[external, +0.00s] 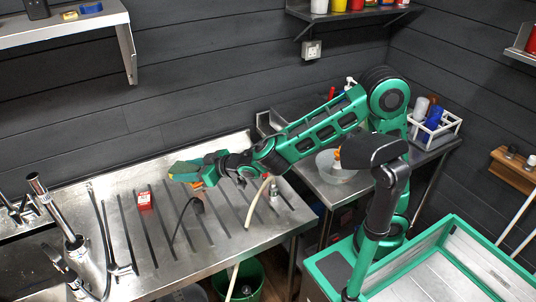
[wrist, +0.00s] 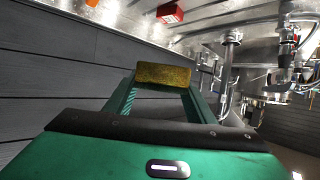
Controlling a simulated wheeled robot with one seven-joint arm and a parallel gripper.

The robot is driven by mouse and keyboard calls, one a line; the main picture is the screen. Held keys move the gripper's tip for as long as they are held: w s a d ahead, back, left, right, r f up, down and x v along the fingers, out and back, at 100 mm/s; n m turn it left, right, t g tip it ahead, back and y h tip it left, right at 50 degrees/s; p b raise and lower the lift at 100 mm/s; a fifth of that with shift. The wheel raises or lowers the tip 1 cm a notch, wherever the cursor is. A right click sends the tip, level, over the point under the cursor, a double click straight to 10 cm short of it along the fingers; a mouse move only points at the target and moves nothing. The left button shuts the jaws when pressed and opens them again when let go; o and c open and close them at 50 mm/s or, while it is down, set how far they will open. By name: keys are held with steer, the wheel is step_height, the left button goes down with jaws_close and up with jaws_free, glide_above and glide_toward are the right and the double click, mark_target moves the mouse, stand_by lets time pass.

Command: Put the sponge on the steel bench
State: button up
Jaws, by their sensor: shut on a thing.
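The sponge (wrist: 163,74) is a yellow block in the wrist view, held between the two green fingers of my gripper (wrist: 160,88). My gripper (external: 186,172) is shut on it. In the external view my gripper reaches left over the steel bench (external: 120,215), a grooved metal drainboard. It appears to be above the bench surface; the exact height is hard to tell. The sponge is hardly discernible in the external view, mostly hidden by the fingers.
A red box (external: 145,201) stands on the bench left of my gripper, and also shows in the wrist view (wrist: 170,13). A dark curved hose (external: 190,212) and a small metal bottle (external: 273,188) are on the bench. Taps (external: 68,235) rise at the left. The bench's middle has free room.

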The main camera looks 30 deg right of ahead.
steer(key=shift+a, duration=0.1)
steer(key=s+a+f+n+g, duration=0.1)
steer(key=s+a+f, duration=0.9)
steer(key=a, duration=0.2)
glide_above(176, 225)
steer(key=shift+y, duration=0.4)
step_height(176, 225, down, 7)
steer(key=shift+r, duration=0.2)
steer(key=shift+f, duration=2.05)
steer(key=shift+f, duration=0.1)
steer(key=o, duration=1.1)
